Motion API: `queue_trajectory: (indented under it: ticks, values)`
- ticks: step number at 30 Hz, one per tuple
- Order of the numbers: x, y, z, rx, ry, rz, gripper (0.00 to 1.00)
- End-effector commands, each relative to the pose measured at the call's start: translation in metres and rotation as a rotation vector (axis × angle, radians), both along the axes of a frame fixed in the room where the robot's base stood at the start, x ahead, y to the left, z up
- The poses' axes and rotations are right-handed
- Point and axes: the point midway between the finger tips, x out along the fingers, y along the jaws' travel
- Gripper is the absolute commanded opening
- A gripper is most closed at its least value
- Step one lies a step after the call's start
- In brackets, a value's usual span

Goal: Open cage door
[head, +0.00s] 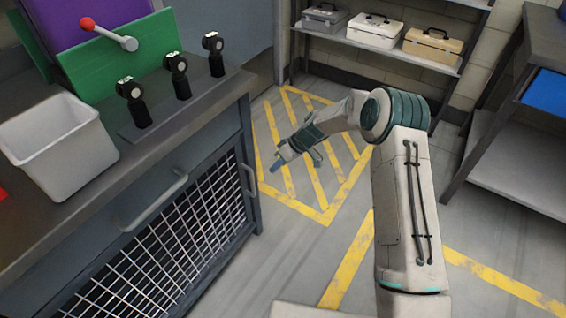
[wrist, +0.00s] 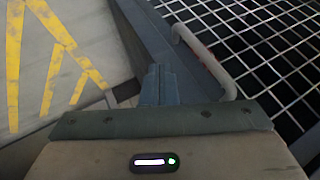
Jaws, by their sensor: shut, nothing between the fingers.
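The cage door (head: 168,248) is a pale wire mesh panel in a dark frame, low in the bench front; it looks shut. A grey upright handle (head: 249,181) is at its right side. My gripper (head: 272,166) is shut and empty, in front of the bench and a little to the right of that handle. In the wrist view the shut fingertips (wrist: 160,72) point at the dark frame, just left of the pale handle (wrist: 207,62). The mesh (wrist: 268,45) lies beyond the handle. I cannot tell if the fingers touch the frame.
A horizontal drawer handle (head: 150,202) sits above the mesh. The bench top holds a white bin (head: 58,145), several black tools (head: 176,75) and a red-knobbed lever (head: 110,34). Yellow-striped floor (head: 325,212) is clear. Shelves with cases (head: 374,31) stand behind; another bench (head: 545,40) is right.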

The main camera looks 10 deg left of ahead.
Motion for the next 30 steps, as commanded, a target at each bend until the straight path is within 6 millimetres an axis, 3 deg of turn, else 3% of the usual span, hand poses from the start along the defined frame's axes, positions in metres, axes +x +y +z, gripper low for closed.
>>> queue_trajectory:
  ticks: [1,5,15,30]
  values:
    - [-0.003,0.007,-0.014,-0.001,0.002,0.003,0.00]
    - [-0.007,0.022,-0.034,0.000,0.001,0.002,0.00]
    - [-0.038,0.042,-0.030,-0.001,-0.001,0.000,0.00]
    - [-0.042,0.045,-0.029,0.000,-0.001,0.001,0.00]
